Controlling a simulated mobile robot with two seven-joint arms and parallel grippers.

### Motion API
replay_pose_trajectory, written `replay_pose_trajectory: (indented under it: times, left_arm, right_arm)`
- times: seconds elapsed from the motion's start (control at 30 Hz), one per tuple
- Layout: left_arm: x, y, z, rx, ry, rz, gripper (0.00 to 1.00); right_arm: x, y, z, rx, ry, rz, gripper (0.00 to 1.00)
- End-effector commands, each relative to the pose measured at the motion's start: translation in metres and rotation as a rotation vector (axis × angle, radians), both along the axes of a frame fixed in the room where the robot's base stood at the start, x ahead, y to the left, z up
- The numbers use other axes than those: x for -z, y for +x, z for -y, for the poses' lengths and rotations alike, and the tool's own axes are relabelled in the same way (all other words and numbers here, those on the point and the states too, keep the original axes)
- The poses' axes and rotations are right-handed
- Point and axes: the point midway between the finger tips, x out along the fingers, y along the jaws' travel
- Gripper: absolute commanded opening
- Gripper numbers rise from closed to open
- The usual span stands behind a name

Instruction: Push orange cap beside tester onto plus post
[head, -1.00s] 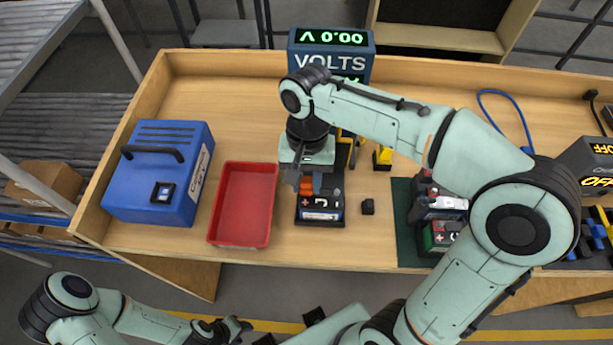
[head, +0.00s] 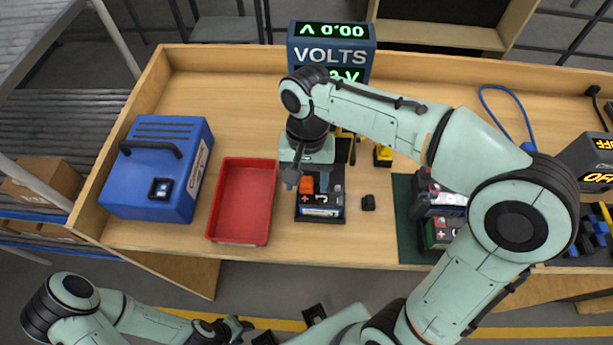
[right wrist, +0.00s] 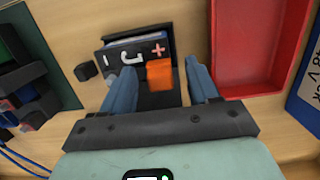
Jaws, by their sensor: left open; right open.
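The orange cap (head: 317,183) is at the plus-marked end of the black battery (head: 320,211), in front of the tester (head: 331,57). In the right wrist view the cap (right wrist: 160,75) sits beside the red plus sign on the battery (right wrist: 128,55). I cannot tell how far down on the post it is; the post is hidden. My right gripper (right wrist: 163,70) is open, with one blue finger on each side of the cap and visible gaps. In the head view it points down over the battery. My left gripper (head: 236,327) is open and empty, low in front of the bench.
A red tray (head: 243,202) and a blue case (head: 160,170) stand left of the battery. A small black cap (head: 368,203) lies just right of it. More batteries sit on a green mat (head: 403,208) further right, partly behind my right arm. A yellow-and-black item (head: 383,156) stands behind.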

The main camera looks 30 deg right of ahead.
Motion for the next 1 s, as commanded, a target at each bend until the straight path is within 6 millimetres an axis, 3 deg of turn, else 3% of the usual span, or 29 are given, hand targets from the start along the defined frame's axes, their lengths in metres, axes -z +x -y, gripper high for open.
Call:
replay_pose_trajectory:
  times: [0.17, 0.6, 0.8, 1.0]
  left_arm:
    - [-0.006, 0.004, 0.0, 0.0, 0.0, 0.004, 0.43]
    - [-0.034, 0.027, 0.0, 0.0, 0.0, 0.031, 0.43]
    - [-0.04, 0.032, 0.0, 0.0, 0.0, 0.037, 0.43]
    - [-0.039, 0.032, 0.0, 0.0, 0.0, 0.037, 0.43]
  right_arm:
    - [-0.021, 0.004, 0.001, 0.001, 0.001, 0.005, 0.6]
    - [-0.114, 0.016, 0.008, -0.001, 0.001, 0.005, 0.6]
    - [-0.13, 0.018, 0.009, -0.001, 0.0, 0.002, 0.6]
    - [-0.131, 0.017, 0.01, -0.001, 0.0, 0.0, 0.6]
